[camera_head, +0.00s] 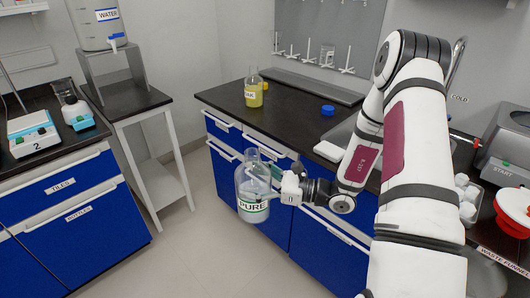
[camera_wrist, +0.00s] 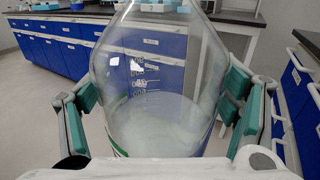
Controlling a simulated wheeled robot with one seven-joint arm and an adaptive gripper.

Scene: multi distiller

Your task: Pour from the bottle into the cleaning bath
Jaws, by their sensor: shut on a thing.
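A clear bottle with a green and white label reading PURE (camera_head: 252,184) hangs upright in front of the blue counter, off the floor. My gripper (camera_head: 272,190) is shut on its side. In the wrist view the bottle (camera_wrist: 155,95) fills the space between the teal finger pads of my gripper (camera_wrist: 160,110), and pale liquid shows in its lower part. The bottle is open at the top, as far as I can tell. No label names a cleaning bath; a grey machine marked START (camera_head: 506,150) at the right edge may be it, partly cut off.
A yellow-filled bottle (camera_head: 254,90) and a blue cap (camera_head: 327,110) stand on the black counter (camera_head: 290,118). A sink area lies behind my arm. At right are a red and white funnel (camera_head: 515,208) and white cups (camera_head: 465,190). Open floor (camera_head: 200,240) lies left.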

